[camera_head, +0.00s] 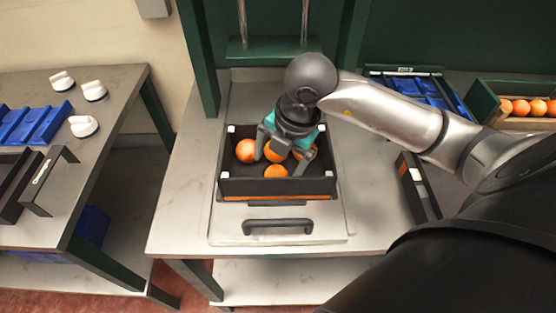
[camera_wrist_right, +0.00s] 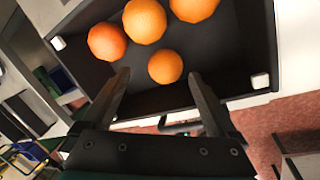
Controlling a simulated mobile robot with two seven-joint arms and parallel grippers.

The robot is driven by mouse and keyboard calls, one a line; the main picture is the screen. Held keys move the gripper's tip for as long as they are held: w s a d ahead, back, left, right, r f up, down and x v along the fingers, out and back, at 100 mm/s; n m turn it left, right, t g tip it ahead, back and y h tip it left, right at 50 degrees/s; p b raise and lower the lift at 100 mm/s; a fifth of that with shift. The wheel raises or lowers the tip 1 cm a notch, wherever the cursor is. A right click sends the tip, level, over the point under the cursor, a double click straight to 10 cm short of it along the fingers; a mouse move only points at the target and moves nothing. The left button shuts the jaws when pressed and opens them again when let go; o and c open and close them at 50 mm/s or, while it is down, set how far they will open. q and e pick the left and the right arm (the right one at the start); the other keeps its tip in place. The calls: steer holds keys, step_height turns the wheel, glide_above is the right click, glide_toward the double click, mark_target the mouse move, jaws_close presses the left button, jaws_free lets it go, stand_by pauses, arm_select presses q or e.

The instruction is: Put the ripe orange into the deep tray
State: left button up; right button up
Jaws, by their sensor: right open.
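Several oranges lie in a black deep tray (camera_head: 236,186) on the middle table. One orange (camera_head: 246,151) is at the left and one (camera_head: 276,171) at the front; others are partly hidden by my right gripper. I cannot tell by colour which one is ripe. My right gripper (camera_head: 283,160) is open and points down into the tray. In the right wrist view, the front orange (camera_wrist_right: 165,66) shows between the open fingertips, with no clear contact. Three more oranges (camera_wrist_right: 145,20) lie beyond it. My left gripper is not in view.
A wooden crate (camera_head: 484,104) with more oranges stands at the far right. Blue trays (camera_head: 425,92) lie beside it, and a black box (camera_head: 417,188) sits right of the deep tray. A grey handle (camera_head: 277,226) is in front. The left table holds blue trays and white knobs.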

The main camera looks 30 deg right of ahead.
steer(key=shift+w+a+p+v, duration=0.1)
steer(key=shift+w+p+v, duration=0.1)
steer(key=shift+p+v, duration=0.75)
steer(key=shift+w+a+p+v, duration=0.1)
steer(key=shift+w+p+v, duration=0.15)
steer(key=shift+p+v, duration=0.7)
steer(key=shift+w+a+p+v, duration=0.2)
steer(key=shift+p+v, duration=0.3)
steer(key=shift+v, duration=0.8)
steer(key=shift+r, duration=0.15)
